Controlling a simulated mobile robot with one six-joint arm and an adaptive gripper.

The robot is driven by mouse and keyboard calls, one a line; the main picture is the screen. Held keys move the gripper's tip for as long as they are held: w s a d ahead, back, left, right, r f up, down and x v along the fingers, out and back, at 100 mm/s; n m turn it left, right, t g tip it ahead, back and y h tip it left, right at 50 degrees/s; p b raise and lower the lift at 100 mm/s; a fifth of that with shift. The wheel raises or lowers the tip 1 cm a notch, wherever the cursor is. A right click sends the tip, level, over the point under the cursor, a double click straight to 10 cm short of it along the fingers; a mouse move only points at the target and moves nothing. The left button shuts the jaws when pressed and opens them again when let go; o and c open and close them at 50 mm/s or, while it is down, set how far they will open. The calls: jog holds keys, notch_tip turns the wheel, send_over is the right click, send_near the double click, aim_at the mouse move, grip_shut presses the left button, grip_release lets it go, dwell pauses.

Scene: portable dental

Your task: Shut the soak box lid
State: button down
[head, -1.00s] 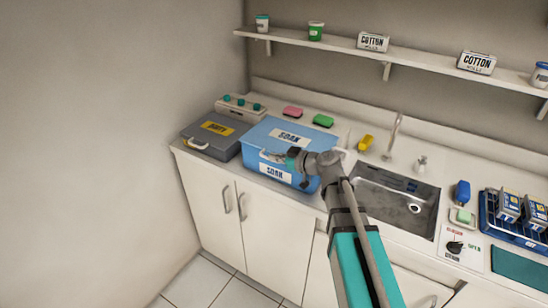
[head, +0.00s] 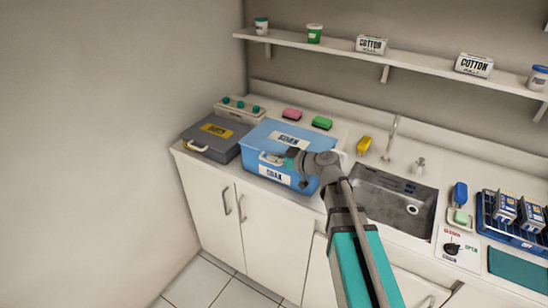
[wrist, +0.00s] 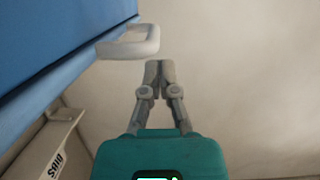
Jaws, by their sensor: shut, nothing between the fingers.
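The blue soak box (head: 252,155) stands on the counter left of the sink, with SOAK labels on its top and front. Its lid (head: 310,140) lies down over the box; I cannot tell whether it is fully seated. My gripper (head: 277,158) is at the front edge of the lid. In the wrist view, my gripper (wrist: 159,65) is shut and empty. My wrist hides part of the box's right front.
A grey box (head: 194,133) with a yellow label stands left of the soak box against the wall side. Pink (head: 291,113) and green (head: 322,123) sponges lie behind it. The sink (head: 395,200) is to the right. A shelf (head: 340,53) runs above.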

jog(key=r+p+v, duration=0.2)
jog(key=p+v, duration=0.2)
jog(key=v, duration=0.6)
jog(key=shift+s+r, duration=0.25)
jog(key=shift+a, duration=0.1)
jog(key=shift+f, duration=0.1)
jog(key=s+d+f+m+g+h, duration=0.5)
jog(key=s+f+m+h, duration=0.15)
jog(key=f, duration=0.45)
jog(key=s+d+f+m+g+h, duration=0.2)
jog(key=s+d+m+h, duration=0.3)
jog(key=d, duration=0.4)
jog(key=shift+s+d+f+m+h, duration=0.2)
jog(key=shift+s+f+m+h, duration=0.25)
jog(key=shift+m+h, duration=0.45)
